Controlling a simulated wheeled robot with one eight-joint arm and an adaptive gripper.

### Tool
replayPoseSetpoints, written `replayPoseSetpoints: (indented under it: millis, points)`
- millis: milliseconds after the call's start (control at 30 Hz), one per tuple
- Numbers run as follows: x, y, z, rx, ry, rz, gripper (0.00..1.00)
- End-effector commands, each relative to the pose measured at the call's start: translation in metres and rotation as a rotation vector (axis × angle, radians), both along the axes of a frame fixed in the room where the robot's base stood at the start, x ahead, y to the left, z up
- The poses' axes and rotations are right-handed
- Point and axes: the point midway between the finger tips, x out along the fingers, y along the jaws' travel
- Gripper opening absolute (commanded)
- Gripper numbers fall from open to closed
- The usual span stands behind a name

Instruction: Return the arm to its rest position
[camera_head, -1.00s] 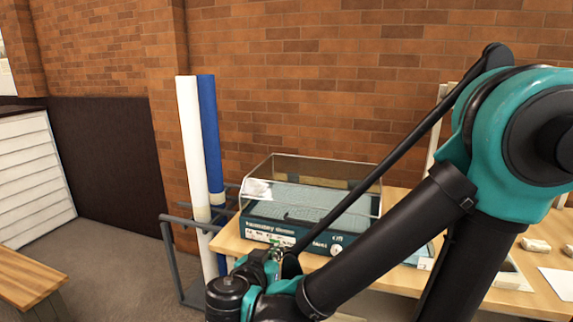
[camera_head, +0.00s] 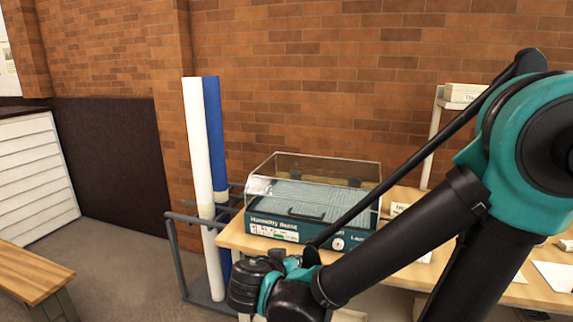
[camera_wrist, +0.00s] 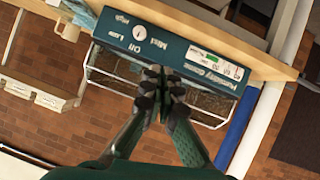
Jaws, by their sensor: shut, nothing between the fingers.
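My arm, teal and black, fills the right side of the head view, with its forearm reaching down to the lower middle. My gripper (camera_wrist: 163,92) shows in the wrist view with its fingers together and nothing between them. It is hidden behind the wrist in the head view. In the wrist view the fingers appear in front of the clear-lidded humidity box (camera_wrist: 190,50); I cannot tell the distance. In the head view this box (camera_head: 275,229) stands on the wooden table, and my forearm covers part of its right side.
The wooden table (camera_head: 232,236) runs along the brick wall. A white roll (camera_head: 197,150) and a blue roll (camera_head: 214,140) stand in a grey metal rack (camera_head: 172,250) at its left. A wooden bench (camera_head: 32,270) is at far left. Floor between is clear.

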Motion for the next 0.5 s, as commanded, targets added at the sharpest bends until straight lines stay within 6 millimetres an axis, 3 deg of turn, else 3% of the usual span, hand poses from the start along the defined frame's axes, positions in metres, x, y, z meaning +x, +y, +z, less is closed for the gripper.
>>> replayPoseSetpoints:
  millis: [233,500]
  points:
    - [0.006,-0.050,-0.035,-0.045,0.219,-0.027,0.00]
    - [-0.003,-0.105,-0.079,-0.017,0.497,0.000,0.00]
